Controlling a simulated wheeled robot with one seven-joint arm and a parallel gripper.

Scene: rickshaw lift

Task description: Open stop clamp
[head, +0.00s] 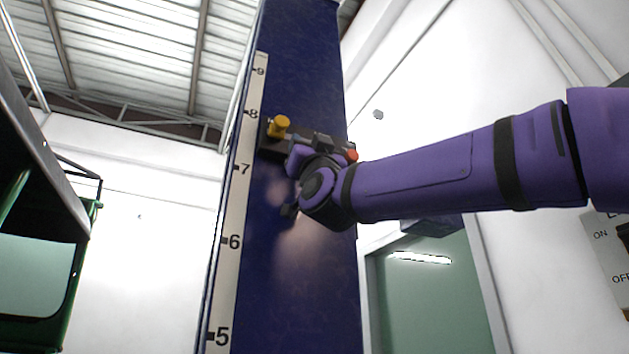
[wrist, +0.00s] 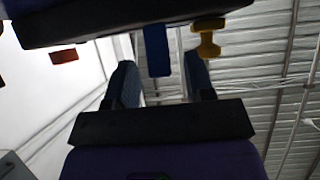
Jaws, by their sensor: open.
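The stop clamp (head: 268,143) is a dark block on the blue column, between the 7 and 8 marks. It has a yellow knob (head: 279,126) on its left and a red part (head: 351,155) on its right. In the wrist view the dark block (wrist: 110,22) spans the top, with the yellow knob (wrist: 208,38), the red part (wrist: 63,57) and a blue tab (wrist: 158,50) below it. My gripper (wrist: 161,78) is open, its fingers either side of the blue tab with visible gaps. In the head view my gripper (head: 303,152) hides the clamp's middle.
The tall blue column (head: 300,60) carries a white number scale (head: 236,215) on its left edge. A green-framed vehicle (head: 35,260) stands at the left. A door (head: 430,290) and a switch sign (head: 605,250) are at the right.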

